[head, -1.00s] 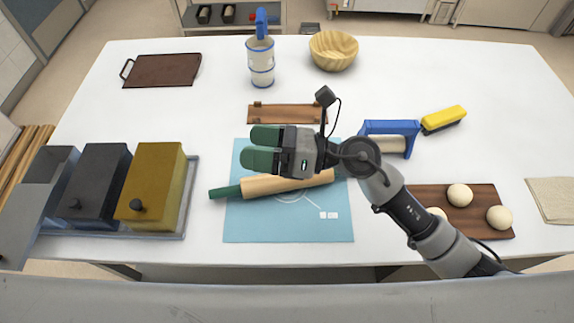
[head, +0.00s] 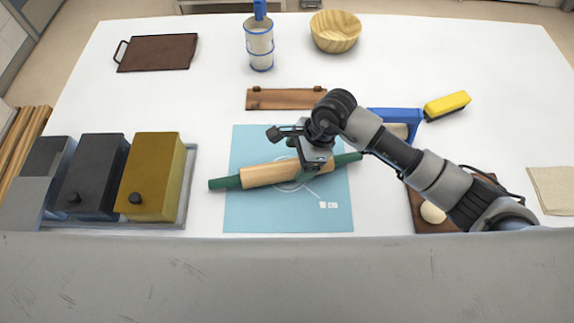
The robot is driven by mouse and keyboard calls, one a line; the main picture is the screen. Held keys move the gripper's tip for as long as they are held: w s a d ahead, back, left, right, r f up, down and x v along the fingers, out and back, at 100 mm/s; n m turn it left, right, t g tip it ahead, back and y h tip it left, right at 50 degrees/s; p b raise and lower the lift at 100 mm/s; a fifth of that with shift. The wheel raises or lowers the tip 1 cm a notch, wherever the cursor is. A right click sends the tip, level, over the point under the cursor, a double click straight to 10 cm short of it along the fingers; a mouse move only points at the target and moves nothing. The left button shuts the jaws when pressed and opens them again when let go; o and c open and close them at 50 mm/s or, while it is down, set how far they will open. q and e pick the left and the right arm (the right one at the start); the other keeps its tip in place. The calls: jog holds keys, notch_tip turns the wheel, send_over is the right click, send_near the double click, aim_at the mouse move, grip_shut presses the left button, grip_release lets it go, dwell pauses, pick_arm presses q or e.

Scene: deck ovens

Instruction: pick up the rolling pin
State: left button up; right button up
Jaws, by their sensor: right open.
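The rolling pin (head: 266,174), pale wood with dark green handles, lies slightly slanted on a light blue mat (head: 250,212). My right gripper (head: 316,172) points down over the right part of the pin's wooden body. It is open, but its fingers are mostly hidden under the wrist. I cannot tell whether they touch the pin or stand around it. The right green handle shows past the gripper. My left gripper is not in view.
A wooden rack (head: 284,99) lies behind the mat. A yellow brush (head: 447,104) and a blue-handled tool (head: 398,115) lie at right. A dough board (head: 427,221) is partly behind my arm. The back centre holds a canister (head: 260,46) and a bowl (head: 335,32).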

aim_at(290, 164)
jog(key=shift+s+a+f+p, duration=0.15)
jog(key=shift+a+f+p, duration=0.1)
jog(key=shift+a+p, duration=0.1)
jog(key=x, duration=0.1)
jog(key=p+x, duration=0.1)
jog(key=x, duration=0.1)
jog(key=shift+s+a+f+p, duration=0.1)
jog(key=shift+a+p, duration=0.2)
jog(key=shift+a, duration=0.1)
jog(key=shift+a+f, duration=0.1)
jog(key=shift+f, duration=0.3)
jog(key=c, duration=1.2)
jog(key=shift+c, duration=0.5)
jog(key=shift+r, duration=0.15)
